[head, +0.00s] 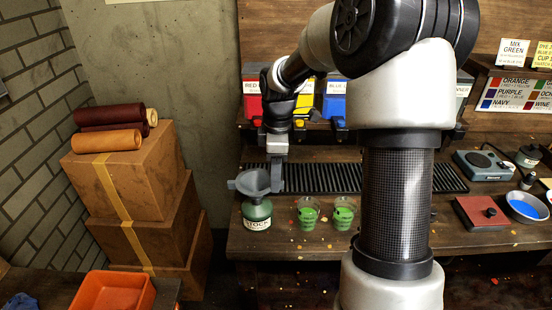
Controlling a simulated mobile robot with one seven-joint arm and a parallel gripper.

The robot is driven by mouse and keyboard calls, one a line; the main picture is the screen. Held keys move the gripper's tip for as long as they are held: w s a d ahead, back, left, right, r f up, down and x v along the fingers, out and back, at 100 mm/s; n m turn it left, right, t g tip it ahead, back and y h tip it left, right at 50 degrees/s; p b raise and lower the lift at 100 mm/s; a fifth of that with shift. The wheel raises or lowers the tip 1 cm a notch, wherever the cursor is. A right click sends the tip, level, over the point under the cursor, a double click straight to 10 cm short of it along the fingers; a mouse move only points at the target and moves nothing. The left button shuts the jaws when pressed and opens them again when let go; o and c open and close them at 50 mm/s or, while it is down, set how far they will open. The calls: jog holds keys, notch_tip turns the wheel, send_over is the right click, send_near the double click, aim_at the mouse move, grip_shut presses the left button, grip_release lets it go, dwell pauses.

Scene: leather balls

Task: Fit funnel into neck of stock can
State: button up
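The grey funnel (253,183) is upright, directly above the green stock can (257,214), which stands at the left end of the bench and has a pale STOCK label. The funnel's lower end meets the top of the can in this view. I cannot tell how far its spout is inside the neck, which is hidden. My gripper (277,184) points down at the funnel's right side, its fingers against or just beside the rim. Its finger gap is too small to make out, so I cannot tell whether it grips the funnel.
Two cups of green liquid (308,214) (344,213) stand just right of the can. A black ribbed rack (320,178) lies behind them. Stacked cardboard boxes (130,180) stand left of the bench, with an orange tray (112,293) in front.

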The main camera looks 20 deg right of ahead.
notch_tip(320, 180, up, 17)
jog(key=p, duration=0.1)
jog(key=shift+d+p, duration=0.3)
jog(key=shift+s, duration=0.1)
